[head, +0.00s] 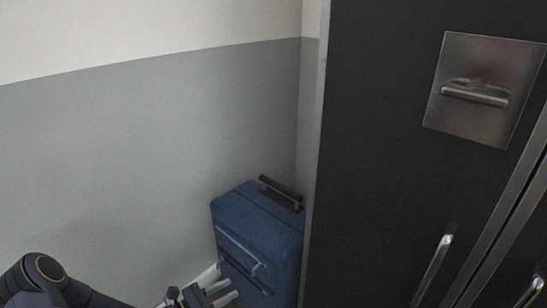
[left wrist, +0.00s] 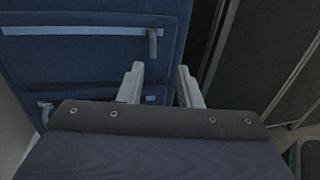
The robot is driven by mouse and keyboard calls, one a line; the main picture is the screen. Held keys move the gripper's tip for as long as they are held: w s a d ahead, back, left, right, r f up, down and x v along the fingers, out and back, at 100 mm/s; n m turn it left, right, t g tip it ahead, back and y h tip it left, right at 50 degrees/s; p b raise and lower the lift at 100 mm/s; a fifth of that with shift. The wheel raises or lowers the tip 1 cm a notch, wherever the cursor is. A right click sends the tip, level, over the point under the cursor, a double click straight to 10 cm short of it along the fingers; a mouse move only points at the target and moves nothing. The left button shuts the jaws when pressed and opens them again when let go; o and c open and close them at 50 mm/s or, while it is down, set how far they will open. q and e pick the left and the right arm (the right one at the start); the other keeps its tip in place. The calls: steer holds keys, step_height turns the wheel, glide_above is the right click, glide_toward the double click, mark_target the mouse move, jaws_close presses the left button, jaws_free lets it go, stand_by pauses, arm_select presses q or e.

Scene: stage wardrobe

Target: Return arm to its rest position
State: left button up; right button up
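My left arm comes in at the lower left of the head view. My left gripper (head: 222,296) is at the bottom edge, in front of the lower part of a blue suitcase (head: 262,222). In the left wrist view the two pale fingers of the left gripper (left wrist: 160,84) are apart, with nothing between them. The suitcase (left wrist: 80,72) stands beyond the fingers there. I cannot tell how far the fingers are from it. My right gripper is in neither view.
The suitcase stands upright in the corner between a grey-and-white wall (head: 150,150) and a tall dark cabinet (head: 385,150). The cabinet has a metal plate with a handle (head: 475,93) and a bar handle (head: 432,270) lower down. The space before the wall at left looks clear.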

arm_select(q)
steer(key=s+d+r+m+g+y, duration=0.1)
steer(key=s+d+r+m+g, duration=0.1)
steer(key=s+r+m+g, duration=0.5)
steer(key=s+d+r+m+g+y, duration=0.1)
steer(key=s+d+r+m+g, duration=0.1)
steer(key=s+r+m, duration=0.5)
steer(key=s+a+r+m+t+y, duration=0.2)
steer(key=s+a+r+m+y, duration=0.15)
steer(key=s+m, duration=0.2)
steer(key=s+a+r+m+t+y, duration=0.1)
steer(key=s+a+r+m+y, duration=0.2)
steer(key=s+m+y, duration=0.25)
step_height(320, 180, up, 32)
steer(key=h+p, duration=0.1)
steer(key=p, duration=3.1)
steer(key=shift+s+r, duration=0.15)
steer(key=shift+s, duration=0.05)
